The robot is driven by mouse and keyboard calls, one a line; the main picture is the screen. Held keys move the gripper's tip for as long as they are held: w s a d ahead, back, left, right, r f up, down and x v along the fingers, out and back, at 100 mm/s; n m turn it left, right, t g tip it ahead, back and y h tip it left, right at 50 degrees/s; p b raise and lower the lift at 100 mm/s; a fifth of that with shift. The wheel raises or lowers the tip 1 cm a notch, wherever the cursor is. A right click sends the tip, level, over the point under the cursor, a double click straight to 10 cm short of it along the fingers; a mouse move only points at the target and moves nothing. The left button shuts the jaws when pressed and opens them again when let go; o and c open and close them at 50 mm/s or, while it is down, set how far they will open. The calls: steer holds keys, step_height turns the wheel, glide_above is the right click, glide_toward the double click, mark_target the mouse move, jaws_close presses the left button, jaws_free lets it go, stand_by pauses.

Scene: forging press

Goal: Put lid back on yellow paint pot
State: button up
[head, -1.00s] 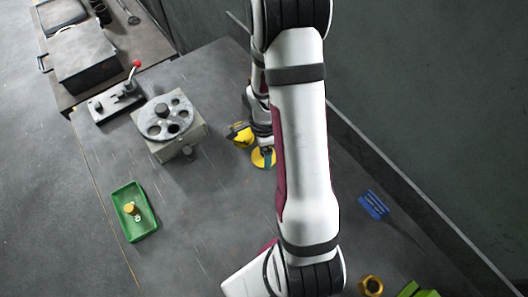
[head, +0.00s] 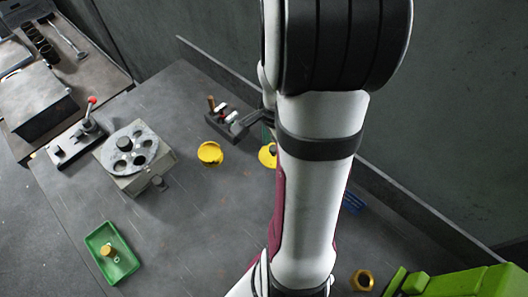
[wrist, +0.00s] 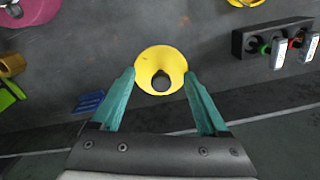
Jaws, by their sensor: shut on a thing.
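The yellow round lid (wrist: 146,78), with a dark round spot near its middle, sits between the two teal fingertips of my gripper (wrist: 161,73) in the wrist view. The gripper is shut on it. In the head view the lid (head: 266,156) shows partly from behind my arm, and the gripper (head: 267,133) is mostly hidden. The yellow paint pot (head: 210,153) stands on the table left of the lid, apart from it. Its edge shows at the top of the wrist view (wrist: 245,2).
A dark tool rack (head: 228,124) stands behind the pot; it also shows in the wrist view (wrist: 243,44). A grey fixture with a holed disc (head: 133,147) is left. A green tray (head: 112,254), blue piece (head: 352,203) and brass nut (head: 363,280) lie around. The table's centre front is clear.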

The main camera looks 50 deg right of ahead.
steer(key=w+a+n, duration=0.1)
steer(key=w, duration=0.2)
steer(key=w+a+n, duration=0.1)
steer(key=w, duration=0.3)
steer(key=w+a+n, duration=0.1)
steer(key=w, duration=0.2)
steer(key=shift+w, duration=0.2)
jaws_close()
steer(key=w+a+n, duration=0.2)
steer(key=w+a, duration=0.2)
steer(key=w, duration=0.2)
steer(key=shift+a+f, duration=0.2)
steer(key=shift+f, duration=1.55)
steer(key=shift+a+f, duration=0.15)
steer(key=shift+f, duration=1.55)
steer(key=shift+w+r, duration=0.1)
steer(key=shift+s+d+r, duration=0.1)
steer(key=shift+s+r, duration=0.15)
steer(key=shift+s, duration=0.1)
steer(key=shift+s, duration=0.15)
steer(key=shift+f, duration=0.2)
